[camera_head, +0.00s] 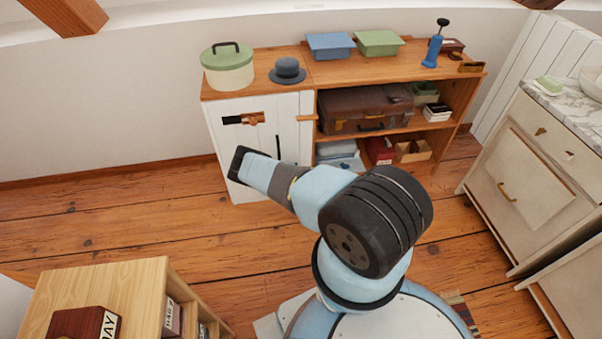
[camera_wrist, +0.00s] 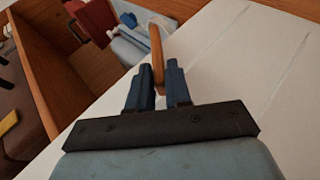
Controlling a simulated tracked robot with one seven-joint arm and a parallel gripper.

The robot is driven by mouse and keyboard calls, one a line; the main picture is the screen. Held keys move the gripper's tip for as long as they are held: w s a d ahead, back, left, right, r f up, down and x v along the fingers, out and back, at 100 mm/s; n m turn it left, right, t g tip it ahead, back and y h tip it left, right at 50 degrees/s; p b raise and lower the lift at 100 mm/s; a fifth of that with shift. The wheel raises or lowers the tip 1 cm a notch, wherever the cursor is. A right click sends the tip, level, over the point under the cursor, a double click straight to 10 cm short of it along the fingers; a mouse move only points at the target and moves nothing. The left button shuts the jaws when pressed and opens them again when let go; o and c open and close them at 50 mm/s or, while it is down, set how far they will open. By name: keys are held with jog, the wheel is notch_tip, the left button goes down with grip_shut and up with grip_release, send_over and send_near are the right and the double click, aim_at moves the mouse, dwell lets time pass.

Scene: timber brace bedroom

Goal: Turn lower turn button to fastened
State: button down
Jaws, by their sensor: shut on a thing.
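The lower turn button (camera_wrist: 156,44) is a slim orange-brown wooden strip at the upper middle of the wrist view. Its near end is between the two dark blue fingers of my gripper (camera_wrist: 159,70), which is shut on it. It overlaps the edge of the white door (camera_wrist: 245,60); I cannot tell its exact angle to that edge. In the head view my arm hides the lower button and the fingers. The white cabinet door (camera_head: 285,110) stands at the left of the wooden cabinet. The upper turn button (camera_head: 307,118) lies about level across the door's right edge.
The open shelves hold a brown suitcase (camera_head: 365,108), a red item (camera_head: 380,150) and folded cloths (camera_head: 338,150). A pot (camera_head: 228,68) and a hat (camera_head: 287,71) stand on top. A cream dresser (camera_head: 525,180) is at the right, a wooden shelf unit (camera_head: 115,280) at lower left.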

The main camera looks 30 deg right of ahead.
jog(key=shift+a+f+h, duration=0.15)
jog(key=shift+h, duration=0.25)
jog(key=c, duration=1.1)
grip_release()
jog(key=shift+c, duration=0.2)
jog(key=shift+a, duration=0.1)
jog(key=v, duration=1.3)
jog(key=shift+a+r, duration=0.25)
jog(key=shift+w, duration=0.1)
